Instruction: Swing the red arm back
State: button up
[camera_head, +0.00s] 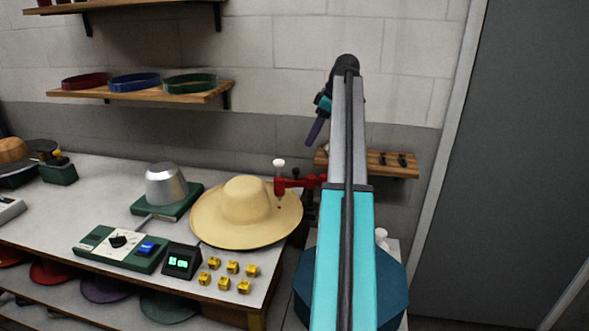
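The red arm (301,183) extends at the right side of the bench and reaches left over the straw hat's brim. A white knob (279,163) stands on top of its left end. The tan straw hat (243,210) lies on the bench below that end; I cannot tell whether they touch. My arm rises on the right and covers the right end of the red arm. My gripper (314,128) hangs at the top of my arm, above and right of the red arm and apart from it. Its fingers are too small and dark to judge.
A silver hat block (166,185) stands on a green base left of the hat. A control box (120,248), a display (182,261) and several yellow pieces (224,282) lie at the front. A small wooden shelf (390,170) is behind my arm; upper shelves (150,95) hold hat bands.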

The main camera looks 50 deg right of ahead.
aim_at(296, 170)
jog(key=shift+w+f, duration=0.1)
jog(key=shift+f, duration=0.05)
jog(key=shift+p+x, duration=1.65)
jog(key=shift+x, duration=5.1)
jog(key=shift+a, duration=0.1)
jog(key=shift+c, duration=0.4)
